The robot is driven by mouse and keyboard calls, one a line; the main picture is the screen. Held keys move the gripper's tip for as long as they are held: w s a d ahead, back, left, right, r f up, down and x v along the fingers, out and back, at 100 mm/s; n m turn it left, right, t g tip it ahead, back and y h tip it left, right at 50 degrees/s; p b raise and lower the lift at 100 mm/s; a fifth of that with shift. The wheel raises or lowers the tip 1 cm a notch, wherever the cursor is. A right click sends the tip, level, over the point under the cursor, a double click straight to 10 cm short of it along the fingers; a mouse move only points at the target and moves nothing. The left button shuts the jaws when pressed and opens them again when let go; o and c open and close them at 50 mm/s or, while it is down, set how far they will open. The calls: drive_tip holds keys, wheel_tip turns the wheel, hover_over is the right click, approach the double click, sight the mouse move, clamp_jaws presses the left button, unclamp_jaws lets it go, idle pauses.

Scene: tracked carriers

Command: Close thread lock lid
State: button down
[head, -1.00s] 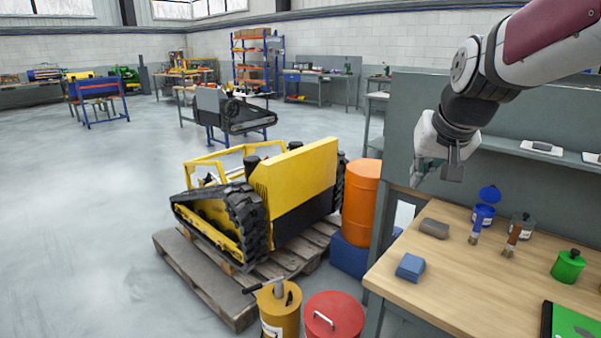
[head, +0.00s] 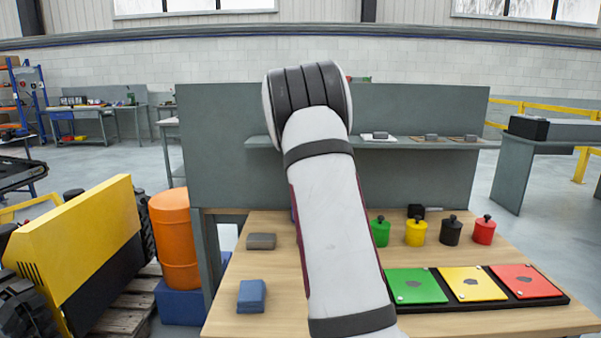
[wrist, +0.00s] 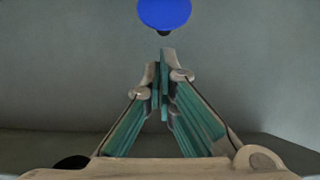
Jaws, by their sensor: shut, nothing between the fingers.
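A round blue lid (wrist: 165,12) shows at the top of the wrist view, with a small dark piece at its lower edge. I take it to be the thread lock lid. My gripper (wrist: 163,65) has its teal-padded fingers together and empty, just below the lid in that picture. I cannot tell whether the fingertips touch it. In the head view my arm covers the area where the blue can and its lid stood, and my gripper is hidden there.
Green (head: 380,231), yellow (head: 415,231), black (head: 451,231) and red (head: 484,230) lidded cans stand on the wooden bench (head: 280,285). A grey block (head: 261,241) and a blue block (head: 251,296) lie left. A grey panel (head: 225,140) with a shelf (head: 455,144) rises behind.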

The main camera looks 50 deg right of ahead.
drive_tip(key=x, duration=0.7)
drive_tip(key=shift+w+f, duration=0.1)
drive_tip(key=shift+w, duration=0.05)
